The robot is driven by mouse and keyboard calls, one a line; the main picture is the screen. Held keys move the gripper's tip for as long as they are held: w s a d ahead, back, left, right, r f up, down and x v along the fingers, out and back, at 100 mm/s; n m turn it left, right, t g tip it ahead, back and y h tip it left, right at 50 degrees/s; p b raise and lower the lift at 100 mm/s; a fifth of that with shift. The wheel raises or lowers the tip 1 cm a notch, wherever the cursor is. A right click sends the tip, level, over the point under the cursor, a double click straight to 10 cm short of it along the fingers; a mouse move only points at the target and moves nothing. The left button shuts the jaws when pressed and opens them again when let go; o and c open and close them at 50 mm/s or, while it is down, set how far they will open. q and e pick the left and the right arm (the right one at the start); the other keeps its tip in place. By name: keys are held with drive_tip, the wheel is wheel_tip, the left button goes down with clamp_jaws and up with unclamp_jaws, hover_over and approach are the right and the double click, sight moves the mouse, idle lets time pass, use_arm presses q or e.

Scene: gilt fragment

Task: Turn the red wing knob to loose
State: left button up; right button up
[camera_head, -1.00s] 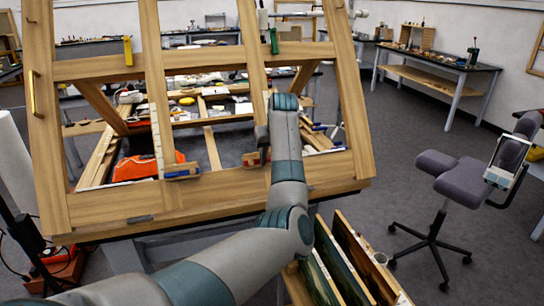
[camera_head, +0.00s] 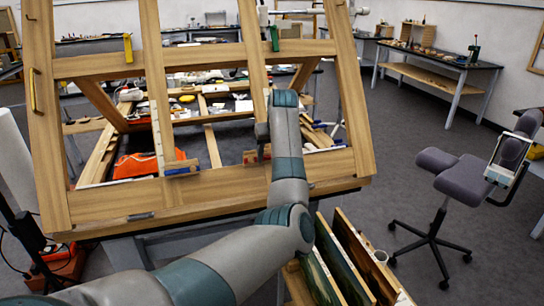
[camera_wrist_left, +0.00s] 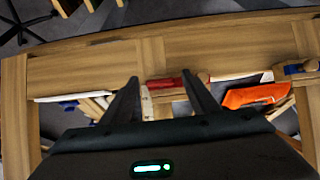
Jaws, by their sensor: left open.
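The red wing knob (camera_wrist_left: 172,82) shows in the left wrist view as a red bar on a wooden block by the frame's near rail. It lies in the gap between the fingers of my left gripper (camera_wrist_left: 160,77). The fingers are apart; I cannot tell whether they touch the knob. In the head view my left gripper (camera_head: 262,136) points down just above the wooden block (camera_head: 251,157), and the knob is mostly hidden there. My right gripper is not in view.
The large wooden frame (camera_head: 110,208) is tilted on its stand. A second block with a blue part (camera_head: 182,169) sits left on the near rail. An orange item (camera_head: 137,165) lies behind the frame's bars. Upright panels (camera_head: 345,255) stand below my arm; a chair (camera_head: 465,180) is at right.

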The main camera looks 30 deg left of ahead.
use_arm(q)
drive_tip(key=b+v, duration=0.4)
drive_tip(key=v, duration=1.3)
drive_tip(key=shift+a+f, duration=0.1)
